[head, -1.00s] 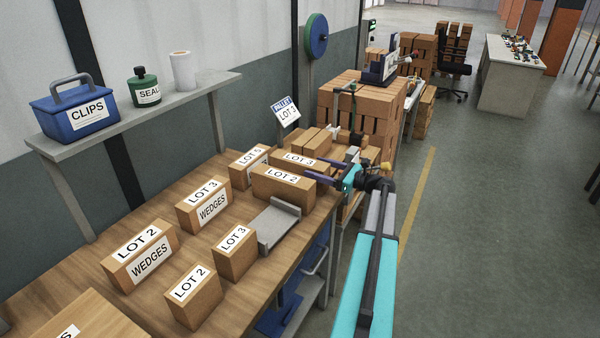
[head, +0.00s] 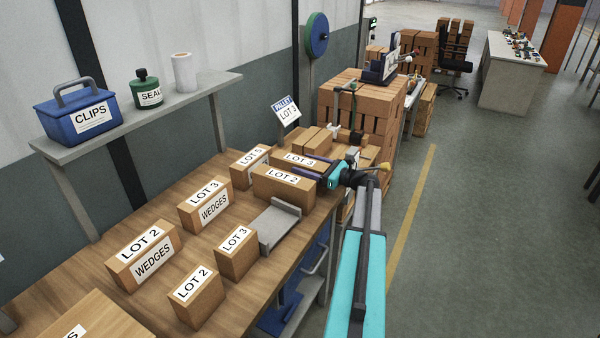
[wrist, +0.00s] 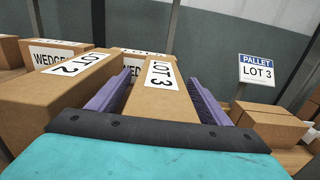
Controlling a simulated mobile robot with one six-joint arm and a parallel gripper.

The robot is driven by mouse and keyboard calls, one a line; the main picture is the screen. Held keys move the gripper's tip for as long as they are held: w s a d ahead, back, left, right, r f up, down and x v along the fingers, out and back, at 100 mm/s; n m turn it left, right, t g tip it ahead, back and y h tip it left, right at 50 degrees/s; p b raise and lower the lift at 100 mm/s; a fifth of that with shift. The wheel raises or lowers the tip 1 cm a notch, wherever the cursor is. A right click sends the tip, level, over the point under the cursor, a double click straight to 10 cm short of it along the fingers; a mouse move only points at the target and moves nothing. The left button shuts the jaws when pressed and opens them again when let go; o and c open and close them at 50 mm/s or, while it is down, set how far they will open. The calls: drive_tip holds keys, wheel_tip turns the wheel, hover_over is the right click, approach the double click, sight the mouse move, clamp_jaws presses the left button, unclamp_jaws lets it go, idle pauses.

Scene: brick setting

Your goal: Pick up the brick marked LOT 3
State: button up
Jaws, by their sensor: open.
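The LOT 3 brick (head: 289,158) is a long tan block with a white top label, at the far end of the bench. It fills the middle of the wrist view (wrist: 162,103). My gripper (wrist: 158,86) is open, with one purple finger along each side of this brick. The left finger lies in the narrow gap between it and the LOT 2 brick (wrist: 45,105). In the head view my gripper (head: 306,165) reaches over the bench's right edge. The LOT 3 brick's lower part is hidden there behind the LOT 2 brick (head: 283,190).
Another smaller LOT 3 brick (head: 236,262) and a LOT 3 WEDGES box (head: 204,215) stand nearer on the bench. A grey metal bracket (head: 280,232) lies in front of LOT 2. A LOT 3 pallet sign (wrist: 258,72) stands beyond, with bricks at right.

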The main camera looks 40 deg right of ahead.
drive_tip(key=shift+c, duration=0.4)
clamp_jaws()
drive_tip(key=shift+r, duration=0.15)
drive_tip(key=shift+r, duration=0.2)
drive_tip(key=shift+r+b, duration=1.1)
drive_tip(key=shift+r, duration=3.7)
